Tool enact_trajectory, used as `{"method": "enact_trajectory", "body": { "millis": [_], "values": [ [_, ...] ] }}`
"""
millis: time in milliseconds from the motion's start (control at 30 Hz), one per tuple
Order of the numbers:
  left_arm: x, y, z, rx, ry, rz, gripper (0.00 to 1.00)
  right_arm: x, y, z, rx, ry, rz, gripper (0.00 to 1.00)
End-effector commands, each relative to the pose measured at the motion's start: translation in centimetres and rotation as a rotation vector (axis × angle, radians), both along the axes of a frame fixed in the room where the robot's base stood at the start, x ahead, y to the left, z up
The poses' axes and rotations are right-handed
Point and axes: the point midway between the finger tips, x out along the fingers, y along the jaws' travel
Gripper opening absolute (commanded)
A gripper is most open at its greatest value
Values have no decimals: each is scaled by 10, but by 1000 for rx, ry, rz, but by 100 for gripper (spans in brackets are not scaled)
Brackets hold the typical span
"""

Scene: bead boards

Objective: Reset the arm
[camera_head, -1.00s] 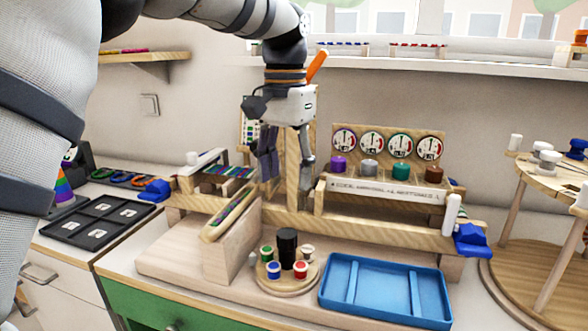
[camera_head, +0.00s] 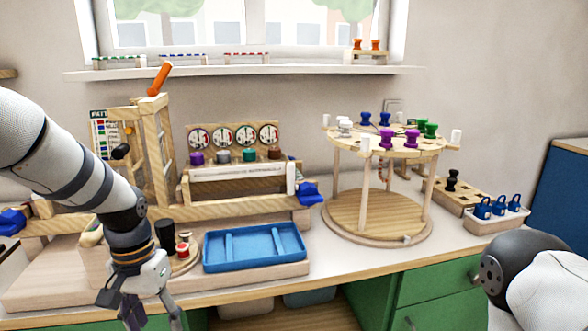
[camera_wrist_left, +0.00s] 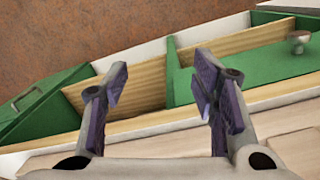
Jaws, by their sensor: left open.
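My left gripper (camera_head: 152,318) is at the bottom left of the head view. It points down in front of the counter's front edge, with its fingers apart and nothing between them. The left wrist view shows the two purple-padded fingers of the left gripper (camera_wrist_left: 165,90) spread wide. Beyond them are green cabinet fronts (camera_wrist_left: 215,85) and a brown floor. Of my right arm, only a pale link with a dark joint shows at the lower right. The right gripper is out of the frame.
A blue tray (camera_head: 255,262) and a wooden dial stand (camera_head: 235,172) are on the counter. A round two-level table (camera_head: 380,215) stands right of them, with a crate of blue padlocks (camera_head: 497,222) further right. A black peg (camera_head: 165,234) is close behind my left arm.

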Motion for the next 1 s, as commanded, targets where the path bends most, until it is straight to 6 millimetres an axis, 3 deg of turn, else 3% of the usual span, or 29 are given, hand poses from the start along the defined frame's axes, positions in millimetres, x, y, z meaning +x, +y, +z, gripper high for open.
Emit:
{"method": "enact_trajectory", "body": {
  "millis": [33, 100, 167, 233, 300, 400, 500, 600, 1000],
  "values": [
    [-24, -6, -40, -5, 27, 5, 53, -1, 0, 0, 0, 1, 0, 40],
    [-64, -14, -95, -14, 42, 20, 53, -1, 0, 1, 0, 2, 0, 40],
    [-107, -19, -136, -17, 55, 37, 53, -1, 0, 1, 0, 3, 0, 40],
    [-164, -23, -173, -15, 70, 60, 53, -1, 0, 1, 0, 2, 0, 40],
    [-222, -25, -194, -5, 81, 85, 53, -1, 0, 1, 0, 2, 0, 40],
    [-290, -23, -203, 15, 92, 108, 53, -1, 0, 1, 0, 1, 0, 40],
    [-329, -21, -199, 33, 93, 120, 53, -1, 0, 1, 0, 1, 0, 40],
    [-343, -19, -195, 40, 89, 125, 53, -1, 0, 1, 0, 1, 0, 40],
    [-342, -19, -195, 41, 84, 125, 53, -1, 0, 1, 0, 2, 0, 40]
  ]
}}
